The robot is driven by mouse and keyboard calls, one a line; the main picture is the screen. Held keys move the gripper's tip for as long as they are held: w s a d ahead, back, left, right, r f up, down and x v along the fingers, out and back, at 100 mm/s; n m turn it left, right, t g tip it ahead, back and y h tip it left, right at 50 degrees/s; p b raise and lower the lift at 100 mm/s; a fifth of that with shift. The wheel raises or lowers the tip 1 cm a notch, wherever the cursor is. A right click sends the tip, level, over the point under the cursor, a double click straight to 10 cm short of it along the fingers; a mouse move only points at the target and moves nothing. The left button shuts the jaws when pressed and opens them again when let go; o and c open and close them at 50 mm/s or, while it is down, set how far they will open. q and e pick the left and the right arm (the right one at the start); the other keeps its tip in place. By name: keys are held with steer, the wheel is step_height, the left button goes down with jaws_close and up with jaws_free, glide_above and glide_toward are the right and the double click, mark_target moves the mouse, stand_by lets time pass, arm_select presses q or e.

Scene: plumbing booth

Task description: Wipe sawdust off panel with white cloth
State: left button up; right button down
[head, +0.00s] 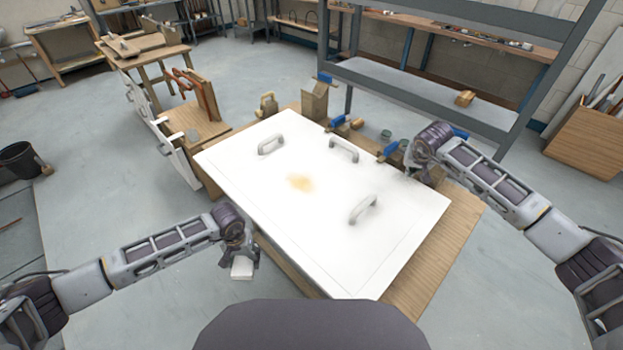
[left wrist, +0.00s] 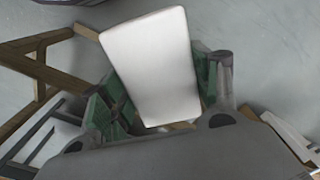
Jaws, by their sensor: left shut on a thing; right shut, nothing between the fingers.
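My left gripper (head: 240,262) is off the panel's left front edge, shut on the white cloth (head: 242,270). The cloth looks like a flat white block and also shows in the left wrist view (left wrist: 152,65) between the green-padded fingers. My right gripper (head: 412,172) is near the panel's right back edge, empty; its fingers are small and partly hard to make out.
The handles (head: 271,144), (head: 344,150) and (head: 363,209) stand up from the panel around the sawdust. Blue-handled clamps and small containers line the bench's back edge (head: 362,140). A grey shelf unit (head: 420,92) stands behind. The panel's front part is clear.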

arm_select(q)
steer(key=shift+f, duration=0.3)
stand_by(0.5)
stand_by(0.6)
steer(key=shift+w+a+r, duration=0.2)
steer(key=shift+w+a, duration=0.15)
steer(key=shift+a, duration=0.05)
steer(key=w+a+r+m, duration=0.3)
steer(key=w+a+r, duration=1.2)
steer(key=a+r, duration=0.1)
steer(key=shift+a+r, duration=0.4)
steer(key=shift+a, duration=0.4)
steer(key=shift+w+a+r, duration=0.1)
steer(key=shift+w+r, duration=0.15)
steer(key=shift+w+r, duration=0.1)
steer(key=shift+r, duration=0.05)
